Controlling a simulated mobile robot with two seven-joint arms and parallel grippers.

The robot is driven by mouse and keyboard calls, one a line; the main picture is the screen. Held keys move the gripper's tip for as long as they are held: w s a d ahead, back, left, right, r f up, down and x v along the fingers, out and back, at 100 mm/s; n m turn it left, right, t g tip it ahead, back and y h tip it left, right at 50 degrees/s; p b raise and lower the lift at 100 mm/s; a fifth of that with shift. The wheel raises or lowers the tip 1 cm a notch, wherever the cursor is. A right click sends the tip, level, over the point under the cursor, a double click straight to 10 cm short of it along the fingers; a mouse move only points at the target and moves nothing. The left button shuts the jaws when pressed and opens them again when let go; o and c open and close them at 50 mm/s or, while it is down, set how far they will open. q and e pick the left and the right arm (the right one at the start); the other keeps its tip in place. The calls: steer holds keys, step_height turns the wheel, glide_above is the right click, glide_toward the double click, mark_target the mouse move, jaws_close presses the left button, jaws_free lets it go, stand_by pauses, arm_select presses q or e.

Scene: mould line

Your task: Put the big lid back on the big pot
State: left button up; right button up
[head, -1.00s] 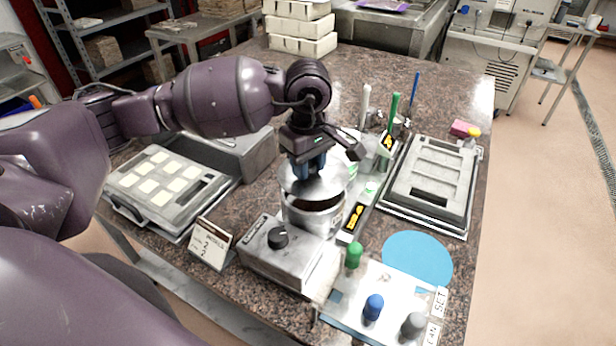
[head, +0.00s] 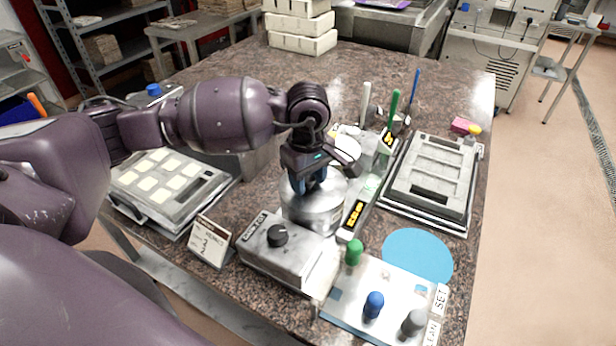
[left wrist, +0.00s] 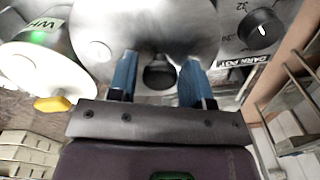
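The big steel pot (head: 312,217) stands on the warmer (head: 285,262) with the dial. The big lid (head: 332,188) lies on top of the pot and looks level, covering its mouth. My left gripper (head: 308,184) points down over the lid. In the left wrist view, the two blue fingers of my left gripper (left wrist: 160,62) stand on either side of the lid's black knob (left wrist: 160,74). A gap shows between the knob and each finger, so the gripper is open around it. The lid's metal top (left wrist: 165,25) fills the upper middle there. My right gripper is not in view.
A white pot (head: 347,150) stands close behind, partly hidden by my gripper. Tall-handled tools (head: 392,108) stand behind right. A mould frame (head: 430,180) and a blue round mat (head: 417,255) lie to the right. Coloured pegs (head: 374,305) stand in front. A sign (head: 211,241) stands left of the warmer.

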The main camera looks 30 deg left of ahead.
mark_target(308, 178)
arm_select(q)
steer(key=shift+o, duration=1)
steer(key=shift+r+p, duration=0.35)
step_height(308, 178, up, 12)
steer(key=b, duration=0.1)
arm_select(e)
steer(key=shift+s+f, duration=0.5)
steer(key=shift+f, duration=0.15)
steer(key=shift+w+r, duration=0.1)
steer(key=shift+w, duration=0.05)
